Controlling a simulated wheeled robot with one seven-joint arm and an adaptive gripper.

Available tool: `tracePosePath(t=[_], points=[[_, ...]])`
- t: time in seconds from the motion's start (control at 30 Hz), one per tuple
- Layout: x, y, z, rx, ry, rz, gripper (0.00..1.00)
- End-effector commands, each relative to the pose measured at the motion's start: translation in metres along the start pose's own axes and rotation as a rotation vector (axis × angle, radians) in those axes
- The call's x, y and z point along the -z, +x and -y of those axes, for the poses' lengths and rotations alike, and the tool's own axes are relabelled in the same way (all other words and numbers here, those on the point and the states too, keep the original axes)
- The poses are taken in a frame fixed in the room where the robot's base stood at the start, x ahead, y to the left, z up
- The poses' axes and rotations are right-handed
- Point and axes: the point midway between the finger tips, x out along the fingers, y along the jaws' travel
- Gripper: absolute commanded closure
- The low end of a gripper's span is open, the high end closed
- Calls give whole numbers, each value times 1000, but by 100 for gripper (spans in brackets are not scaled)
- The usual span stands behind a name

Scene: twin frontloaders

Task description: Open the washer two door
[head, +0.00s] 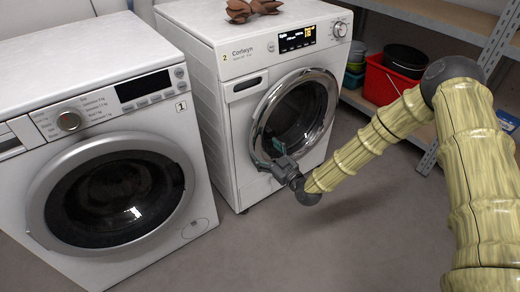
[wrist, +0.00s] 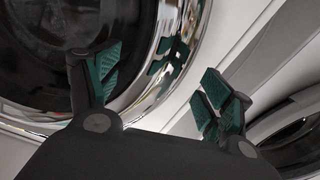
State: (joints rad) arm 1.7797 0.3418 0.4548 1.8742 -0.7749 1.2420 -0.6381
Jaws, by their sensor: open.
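Washer two (head: 226,110) is the white machine with a "2" on its panel, in the middle of the head view. Its round door (head: 300,110) has a chrome ring and dark glass and looks shut. My gripper (head: 268,155) is at the lower left edge of this ring. In the wrist view my gripper (wrist: 158,75) is open, its teal-padded fingers spread. One finger lies over the dark glass side of the chrome ring (wrist: 168,62), the other outside the ring near the white front. Nothing is held between them. I cannot tell whether the fingers touch the ring.
Washer one (head: 205,200), with its grey-ringed door (head: 40,195), stands close on the left. A brown object (head: 252,10) lies on top of washer two. A shelf (head: 430,12) with a red bin (head: 385,88) is at the back right. Grey floor (head: 350,225) is free in front.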

Motion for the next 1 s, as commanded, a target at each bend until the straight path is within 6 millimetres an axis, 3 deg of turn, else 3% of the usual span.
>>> tracePosePath(t=[0.3, 0.67, 1.0], points=[[0, 34, 1, 1, 1, 0, 20], [0, 38, 0, 0, 2, 0, 20], [0, 38, 0, 1, 1, 0, 78]])
